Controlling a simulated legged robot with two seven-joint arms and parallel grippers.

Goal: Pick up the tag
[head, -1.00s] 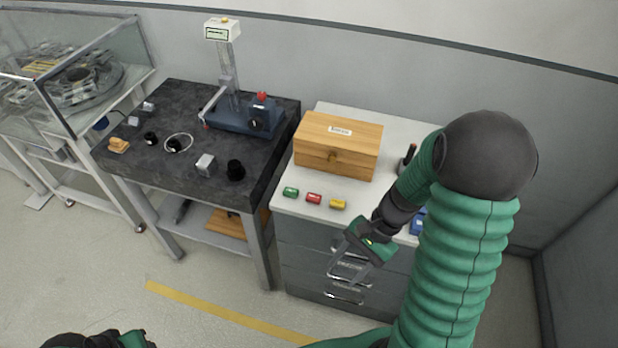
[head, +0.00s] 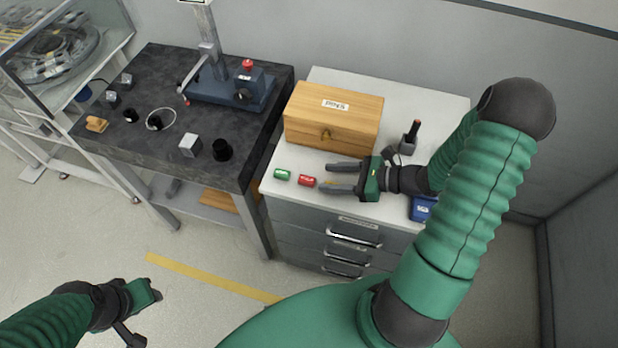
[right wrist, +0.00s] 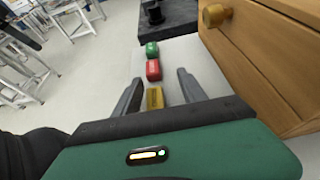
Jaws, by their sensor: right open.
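Three small tags lie in a row on the white cabinet top: a green tag (head: 282,174), a red tag (head: 306,180) and a yellow tag (right wrist: 154,98). My right gripper (head: 325,177) is open, low over the cabinet top, with its fingers pointing left. In the right wrist view the yellow tag sits between its open fingers, nearer the left one, and the red (right wrist: 153,70) and green (right wrist: 151,49) tags lie beyond. In the head view the gripper mostly hides the yellow tag. My left gripper (head: 142,312) is low over the floor at bottom left; its opening is unclear.
A wooden box (head: 333,117) with a knob stands just behind the tags. A dark holder (head: 408,144) and a blue item (head: 423,208) are to the right. A dark stone table (head: 160,95) with a gauge stand (head: 230,88) and small parts is left.

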